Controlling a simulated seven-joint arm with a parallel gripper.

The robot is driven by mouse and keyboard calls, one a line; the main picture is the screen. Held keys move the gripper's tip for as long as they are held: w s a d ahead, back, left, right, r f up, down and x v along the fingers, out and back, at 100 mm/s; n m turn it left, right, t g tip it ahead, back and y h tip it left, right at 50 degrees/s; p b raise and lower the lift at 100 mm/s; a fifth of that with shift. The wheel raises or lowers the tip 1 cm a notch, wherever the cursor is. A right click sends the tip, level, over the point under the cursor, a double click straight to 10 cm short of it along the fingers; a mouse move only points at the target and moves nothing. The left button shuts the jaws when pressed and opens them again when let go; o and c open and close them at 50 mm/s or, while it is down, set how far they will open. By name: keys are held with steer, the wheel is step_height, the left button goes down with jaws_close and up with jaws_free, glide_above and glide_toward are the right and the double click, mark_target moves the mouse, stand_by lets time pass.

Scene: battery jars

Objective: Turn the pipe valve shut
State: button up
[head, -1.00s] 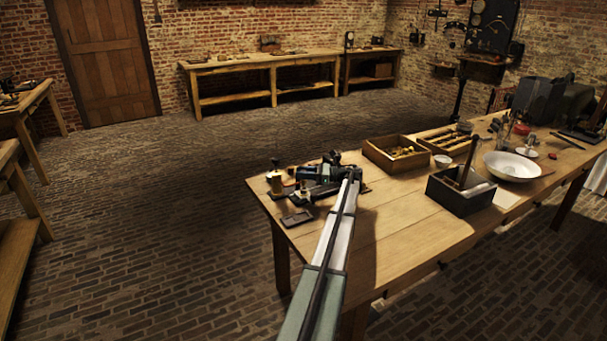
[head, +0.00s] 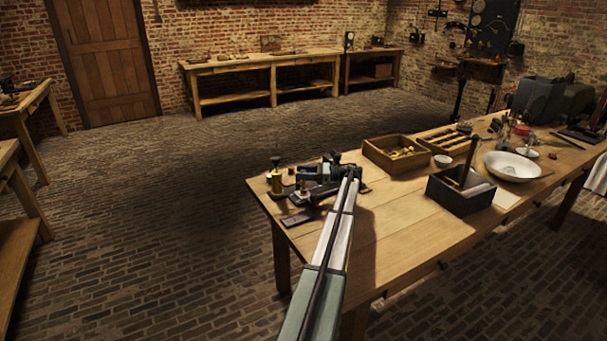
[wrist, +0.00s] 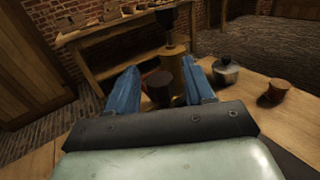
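A brass post or fitting (head: 275,181) with a dark top stands at the near left corner of the wooden bench. It is likely the pipe valve, but this is too small to be sure. In the wrist view the brass post (wrist: 175,62) rises just beyond my fingertips, with a dark brown round knob (wrist: 159,88) in front of it. My gripper (wrist: 162,80) is open, its two blue fingers on either side of the knob. I cannot tell whether they touch it. In the head view my gripper (head: 308,182) is small and dark at the bench corner.
A small lidded jar (wrist: 226,72) and a reddish-brown cup (wrist: 277,91) stand right of my fingers in the wrist view. On the bench are a wooden box of brass parts (head: 378,158), a black box (head: 455,197) and a white bowl (head: 512,164). The bench middle is clear.

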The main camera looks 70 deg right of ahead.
steer(key=v, duration=1.3)
steer(key=shift+s, duration=0.4)
steer(key=shift+d+r, duration=0.1)
steer(key=shift+d, duration=0.05)
